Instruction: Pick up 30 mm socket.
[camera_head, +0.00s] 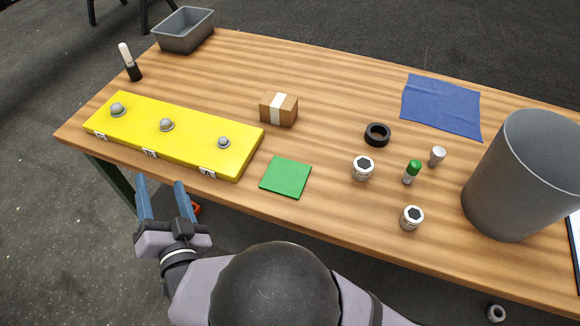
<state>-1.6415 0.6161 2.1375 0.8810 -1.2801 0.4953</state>
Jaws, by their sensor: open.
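Two silver sockets with white labels and dark hex openings stand on the wooden table: one socket (363,170) right of the green square, another socket (411,219) nearer the front edge. A smaller plain metal piece (437,156) stands behind them. The label numbers are too small to read, so I cannot tell which is the 30 mm socket. My gripper (161,186) is open and empty, off the table's front edge at the left, far from both sockets. Its two blue fingers are apart, pointing toward the yellow block (180,147), which carries several bolt heads and small labels.
A green-capped bottle (411,173) stands between the sockets and the metal piece. A black ring (377,134), cardboard box (279,109), green square (286,177), blue cloth (441,106), and large grey bin (522,180) are on the table. A grey tray (184,32) sits far left.

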